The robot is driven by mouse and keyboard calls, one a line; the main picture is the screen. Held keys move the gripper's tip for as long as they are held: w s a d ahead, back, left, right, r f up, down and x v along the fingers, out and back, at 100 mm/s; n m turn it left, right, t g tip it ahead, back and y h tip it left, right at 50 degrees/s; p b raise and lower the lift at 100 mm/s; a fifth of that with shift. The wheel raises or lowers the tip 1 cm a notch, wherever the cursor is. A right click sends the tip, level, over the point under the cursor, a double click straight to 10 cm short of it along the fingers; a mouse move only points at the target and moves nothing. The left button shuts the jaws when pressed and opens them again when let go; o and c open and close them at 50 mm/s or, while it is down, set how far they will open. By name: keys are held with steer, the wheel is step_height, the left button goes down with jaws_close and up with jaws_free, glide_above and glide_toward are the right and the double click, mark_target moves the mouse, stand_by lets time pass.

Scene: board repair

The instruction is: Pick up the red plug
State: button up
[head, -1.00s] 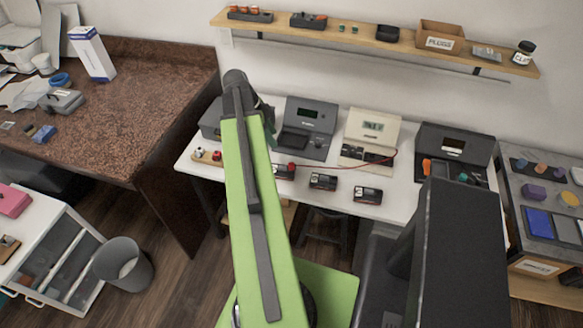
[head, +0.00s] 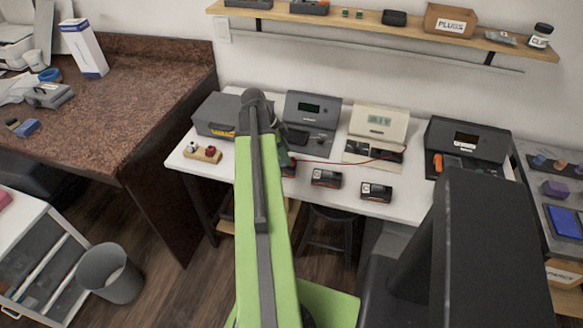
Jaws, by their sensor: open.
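A small wooden holder (head: 189,155) stands at the left front of the white table, with a white piece and a red plug-like piece (head: 210,151) on it. A thin red cable (head: 345,161) runs over the table from behind my arm to the right; its left end is hidden now. My green arm reaches up the middle.
Black boxes (head: 326,178) and (head: 376,192) lie along the table's front. Grey and cream instruments (head: 379,122) stand behind. A shelf (head: 385,26) hangs above. A brown counter (head: 105,125) is at left, a bin (head: 110,272) on the floor.

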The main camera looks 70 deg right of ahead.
steer(key=b+x, duration=0.1)
steer(key=x, duration=0.2)
steer(key=shift+w, duration=0.1)
steer(key=shift+r, duration=0.15)
jaws_close()
